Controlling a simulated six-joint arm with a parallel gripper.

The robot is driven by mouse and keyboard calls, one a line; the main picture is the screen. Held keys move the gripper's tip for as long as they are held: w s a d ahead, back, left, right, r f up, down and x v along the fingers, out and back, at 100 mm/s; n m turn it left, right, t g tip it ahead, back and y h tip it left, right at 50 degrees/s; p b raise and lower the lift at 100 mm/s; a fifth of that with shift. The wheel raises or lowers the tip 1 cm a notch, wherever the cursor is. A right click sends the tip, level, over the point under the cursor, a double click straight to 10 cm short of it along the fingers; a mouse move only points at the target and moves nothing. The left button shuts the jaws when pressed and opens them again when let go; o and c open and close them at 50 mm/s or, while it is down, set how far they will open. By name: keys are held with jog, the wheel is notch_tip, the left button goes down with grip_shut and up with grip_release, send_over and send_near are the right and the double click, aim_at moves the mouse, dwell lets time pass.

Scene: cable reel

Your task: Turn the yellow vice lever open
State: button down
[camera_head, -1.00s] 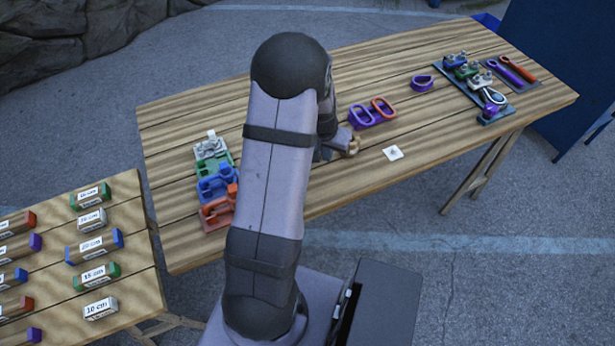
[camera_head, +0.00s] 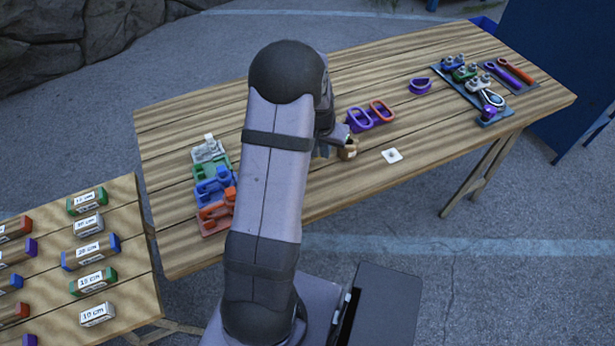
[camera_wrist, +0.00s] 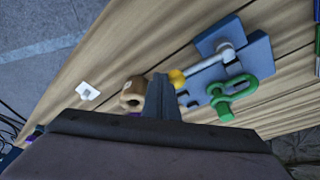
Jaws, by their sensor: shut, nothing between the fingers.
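In the wrist view a blue-grey vice (camera_wrist: 258,62) lies on the wooden table, with a pale metal rod as its lever (camera_wrist: 205,65) and a yellow knob (camera_wrist: 177,79) at the rod's end. A green shackle-shaped piece (camera_wrist: 236,92) sits on the vice. My gripper (camera_wrist: 161,82) is shut and empty, its dark fingers just left of the yellow knob. I cannot tell whether they touch it. In the head view my arm hides the vice, and only part of the gripper (camera_head: 336,137) shows.
A white square (camera_head: 392,156) lies nearby. Purple (camera_head: 359,119) and orange (camera_head: 381,110) loops are behind the gripper. Coloured clamps (camera_head: 212,185) stand at the table's left. The table's right-front area is clear.

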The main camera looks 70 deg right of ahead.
jog(key=s+a+r+b, duration=0.2)
jog(key=s+a+r, duration=0.25)
jog(key=r, duration=0.55)
jog(key=w+a+n, duration=0.2)
jog(key=w+a, duration=0.3)
jog(key=w, duration=0.1)
jog(key=shift+t, duration=0.3)
jog(key=shift+w+d+f+p, duration=0.1)
jog(key=shift+d+f+p, duration=0.55)
jog(key=shift+d+f, duration=0.75)
jog(key=shift+w+d+f+p, duration=0.15)
jog(key=shift+d+f+p, duration=0.7)
jog(key=shift+f, duration=1.1)
jog(key=shift+w+d+f+p, duration=0.1)
jog(key=shift+d+f+p, duration=0.4)
jog(key=shift+d+f, duration=0.95)
jog(key=shift+a+f, duration=0.15)
jog(key=shift+f, duration=0.05)
